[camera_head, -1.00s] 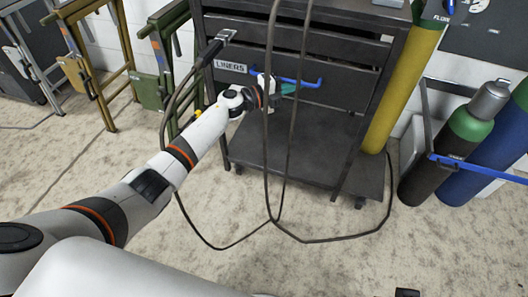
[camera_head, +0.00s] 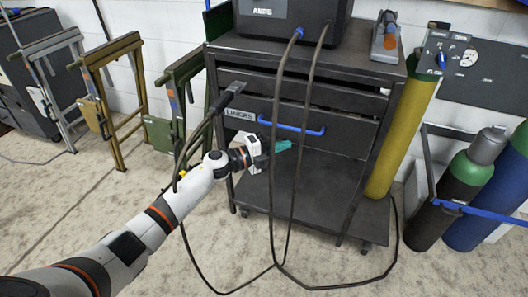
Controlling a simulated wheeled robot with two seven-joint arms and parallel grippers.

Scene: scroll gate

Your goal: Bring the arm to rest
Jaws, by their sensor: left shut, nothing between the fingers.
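My left arm comes in from the lower left, white with dark joints and orange bands. My left gripper (camera_head: 274,151) is at its end, in front of the grey tool cart (camera_head: 320,207). Its teal-tipped fingers are shut with nothing between them. It is below the blue drawer handle (camera_head: 292,126) and appears apart from it. The drawer (camera_head: 240,116) labelled LINERS looks closed. My right gripper does not show.
Dark cables (camera_head: 272,200) hang from the machine (camera_head: 290,14) on the cart, close to my left gripper. Gas cylinders (camera_head: 468,180) stand at the right behind a blue bar. Folding stands (camera_head: 110,95) are at the left. Floor in front is mostly clear.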

